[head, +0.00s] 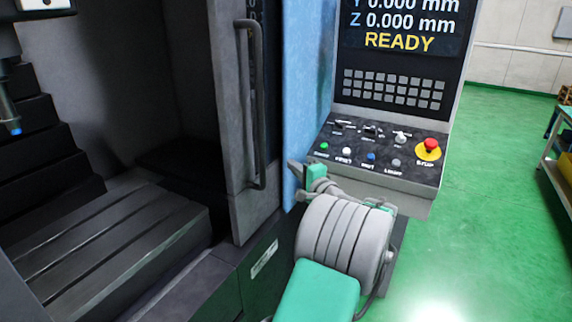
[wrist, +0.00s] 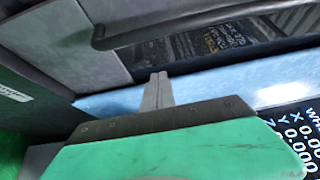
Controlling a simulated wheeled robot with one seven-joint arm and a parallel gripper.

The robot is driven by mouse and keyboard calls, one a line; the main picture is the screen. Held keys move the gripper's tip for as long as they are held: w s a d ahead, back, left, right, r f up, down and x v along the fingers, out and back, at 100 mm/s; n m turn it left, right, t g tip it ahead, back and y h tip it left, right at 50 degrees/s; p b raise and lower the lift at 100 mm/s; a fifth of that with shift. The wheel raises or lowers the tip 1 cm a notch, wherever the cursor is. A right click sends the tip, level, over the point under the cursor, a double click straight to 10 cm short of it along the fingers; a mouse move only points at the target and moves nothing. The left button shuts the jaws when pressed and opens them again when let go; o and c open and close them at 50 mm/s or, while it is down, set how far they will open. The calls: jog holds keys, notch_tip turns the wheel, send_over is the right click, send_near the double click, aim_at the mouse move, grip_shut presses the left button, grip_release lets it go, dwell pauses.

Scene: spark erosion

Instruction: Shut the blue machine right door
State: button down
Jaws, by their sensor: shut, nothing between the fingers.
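The machine's right door (head: 208,75) is a grey panel with a dark vertical bar handle (head: 260,105). It stands open at the right of the opening, with the dark interior exposed to its left. In the head view my gripper (head: 296,172) is right of the handle's lower end, in front of the blue frame (head: 305,85). In the wrist view the fingers (wrist: 158,88) are together and empty, pointing towards the door and blue frame. The handle (wrist: 190,32) crosses above them, apart from the fingers. Whether the fingertips touch the door or frame I cannot tell.
A control panel (head: 385,150) with buttons and a red stop knob (head: 430,146) stands close to the right of my gripper. A slotted machine bed (head: 110,240) lies inside the opening. Green floor (head: 480,210) is clear at right; a workbench (head: 560,150) stands at the far edge.

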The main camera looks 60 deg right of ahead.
jog(key=w+p, duration=0.3)
jog(key=w, duration=0.4)
jog(key=shift+w+a, duration=0.3)
jog(key=shift+a, duration=0.05)
jog(key=shift+d, duration=0.1)
